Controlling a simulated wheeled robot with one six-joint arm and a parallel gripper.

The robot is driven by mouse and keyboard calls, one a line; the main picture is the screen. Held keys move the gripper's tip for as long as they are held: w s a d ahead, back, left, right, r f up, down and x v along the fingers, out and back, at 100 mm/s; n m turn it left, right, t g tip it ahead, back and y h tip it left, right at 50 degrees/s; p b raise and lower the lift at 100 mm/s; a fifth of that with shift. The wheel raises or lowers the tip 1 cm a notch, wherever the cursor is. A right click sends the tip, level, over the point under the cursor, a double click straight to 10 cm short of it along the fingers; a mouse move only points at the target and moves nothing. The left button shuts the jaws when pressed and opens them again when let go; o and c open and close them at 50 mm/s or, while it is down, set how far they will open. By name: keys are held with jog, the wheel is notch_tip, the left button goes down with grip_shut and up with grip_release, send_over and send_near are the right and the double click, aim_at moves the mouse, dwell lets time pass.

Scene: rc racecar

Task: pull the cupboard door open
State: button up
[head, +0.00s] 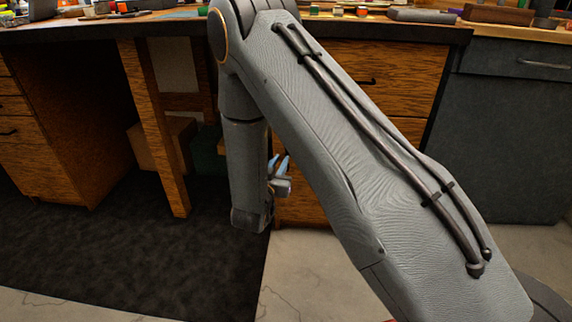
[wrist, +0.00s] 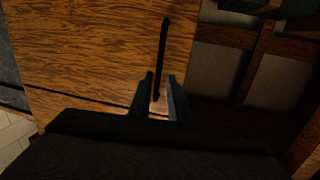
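The cupboard door is a brown wood-grain panel (wrist: 90,45) filling the upper left of the wrist view. A long thin dark handle (wrist: 164,45) stands near its right edge there. My gripper (wrist: 161,84) is open, with one finger on each side of the handle's near end. I cannot tell whether either finger touches it. In the head view my gripper (head: 278,162) is low in front of the wooden cabinet, its light-blue fingertips pointing up and away. My arm hides much of the cabinet front and the handle there. The panel looks closed.
An open bay with a wooden post (head: 152,130) and a brown box (head: 160,143) lies left of the gripper. A dark grey cabinet (head: 505,130) stands to the right. The cluttered worktop (head: 420,33) runs above. A dark mat (head: 120,250) and pale floor are clear.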

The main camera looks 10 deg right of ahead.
jog(key=shift+t+h, duration=0.3)
jog(key=shift+h, duration=0.1)
jog(key=b+x, duration=0.1)
jog(key=x, duration=0.1)
jog(key=b+x, duration=0.1)
jog(key=x, duration=0.2)
jog(key=f+b+x, duration=0.1)
jog(key=x, duration=0.1)
jog(key=shift+w+d+f, duration=0.1)
jog(key=shift+w+d, duration=0.1)
jog(key=shift+w, duration=0.05)
grip_shut()
